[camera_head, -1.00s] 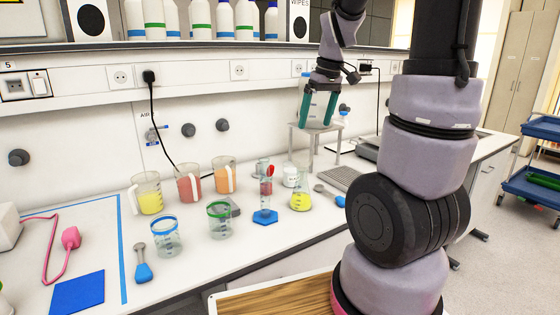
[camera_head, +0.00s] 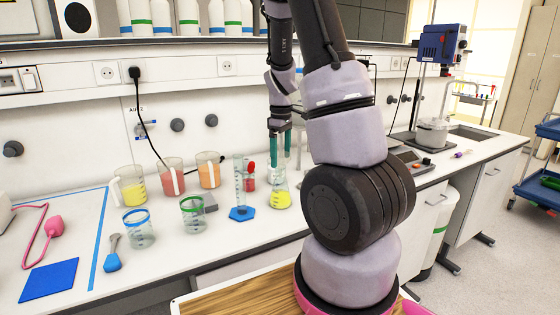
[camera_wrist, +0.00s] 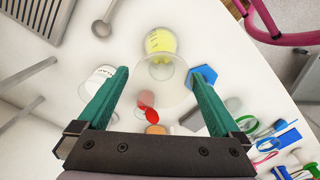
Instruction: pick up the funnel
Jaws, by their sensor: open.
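A clear, see-through round shape, which looks like the funnel (camera_wrist: 163,82), shows between my fingertips in the wrist view. It appears to sit at the mouth of the conical flask with yellow liquid (camera_head: 281,199). The flask's yellow base shows beyond it in the wrist view (camera_wrist: 160,41). My gripper (camera_head: 281,154) points down over the flask, its green fingers apart on either side of the flask's top. In the head view the fingers partly hide the funnel. I cannot tell whether a finger touches it.
A measuring cylinder with a blue base (camera_head: 240,213) stands close left of the flask. Several jugs and beakers stand further left. A hot plate with a pot (camera_head: 431,132) is at the right. The front bench strip near the flask is clear.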

